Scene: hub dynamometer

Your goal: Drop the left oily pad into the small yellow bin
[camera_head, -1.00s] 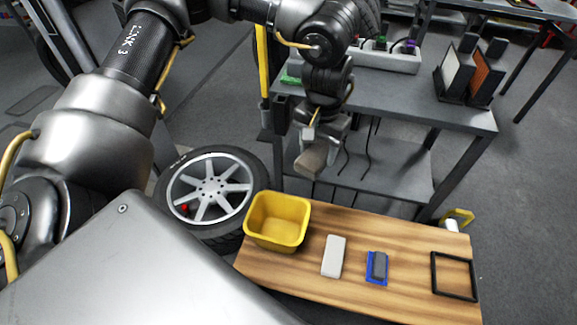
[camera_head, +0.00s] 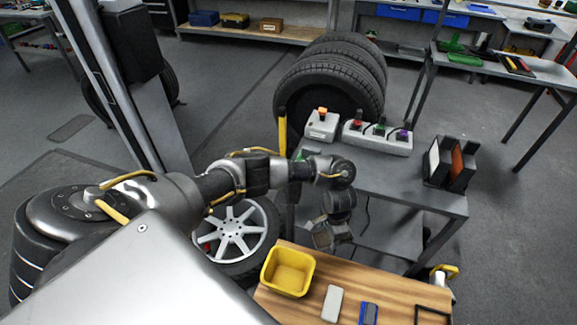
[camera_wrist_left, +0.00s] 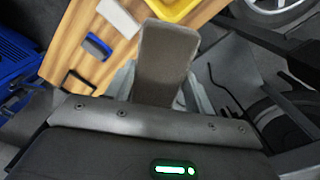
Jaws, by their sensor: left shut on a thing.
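My left gripper (camera_head: 326,238) is shut on a brownish-grey oily pad, which fills the space between the fingers in the left wrist view (camera_wrist_left: 165,58). It is held in the air past the far edge of the wooden board, right of and beyond the small yellow bin. The small yellow bin (camera_head: 289,271) stands upright at the board's left end and looks empty. Its edge also shows at the top of the left wrist view (camera_wrist_left: 176,8). The pad is apart from the bin. My right gripper is not in view.
The wooden board (camera_head: 388,288) also bears a white block (camera_head: 332,304), a blue pad with a grey block (camera_head: 369,313) and a black frame (camera_head: 432,316). A wheel (camera_head: 236,235) lies left of the bin. A grey bench (camera_head: 385,178) with button boxes stands beyond.

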